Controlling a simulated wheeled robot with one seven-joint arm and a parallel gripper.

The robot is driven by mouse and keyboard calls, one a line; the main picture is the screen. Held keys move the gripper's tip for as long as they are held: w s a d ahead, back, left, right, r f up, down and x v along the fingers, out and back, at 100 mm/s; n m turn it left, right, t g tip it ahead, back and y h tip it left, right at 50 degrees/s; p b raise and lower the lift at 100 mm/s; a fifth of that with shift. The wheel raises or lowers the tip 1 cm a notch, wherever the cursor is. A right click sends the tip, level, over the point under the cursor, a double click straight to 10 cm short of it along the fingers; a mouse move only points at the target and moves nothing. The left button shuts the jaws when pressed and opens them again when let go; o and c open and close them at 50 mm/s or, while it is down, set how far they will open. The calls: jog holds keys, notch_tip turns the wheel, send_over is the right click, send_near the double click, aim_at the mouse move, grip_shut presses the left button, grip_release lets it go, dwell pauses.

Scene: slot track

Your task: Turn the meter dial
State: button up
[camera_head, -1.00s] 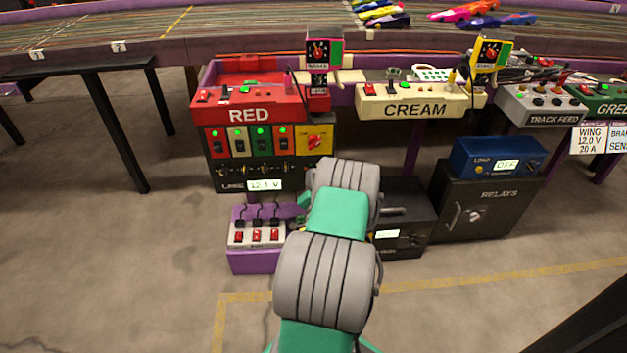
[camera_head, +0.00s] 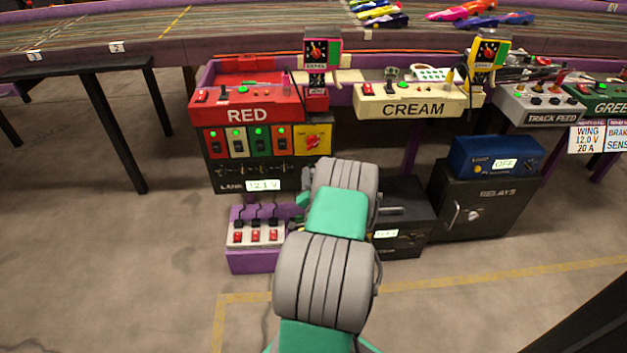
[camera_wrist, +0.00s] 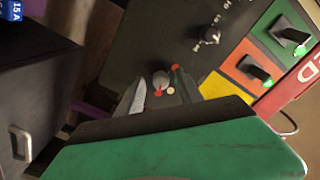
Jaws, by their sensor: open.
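A small grey dial (camera_wrist: 160,79) with a pale pointer sits on a black panel (camera_wrist: 140,40) in the wrist view. A red socket and a cream socket (camera_wrist: 170,91) lie just beside it. My gripper (camera_wrist: 157,91) is open, with one finger to the left of the dial and the other to the right. The dial appears between the fingertips; whether they touch it I cannot tell. A black meter box (camera_head: 408,207) with a small lit display stands partly behind my arm there.
The black lane panel (camera_head: 228,176) reads 12.1 V below the RED box (camera_head: 250,115). A purple switch box (camera_head: 255,260) is left of my arm. The relays cabinet (camera_head: 450,225) stands at right, with a blue box (camera_head: 490,160) on top. Open floor lies in front.

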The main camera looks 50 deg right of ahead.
jog(key=shift+s+a, duration=0.1)
jog(key=b+v, duration=0.1)
jog(key=v, duration=0.6)
jog(key=shift+s+a, duration=0.15)
jog(key=shift+a, duration=0.05)
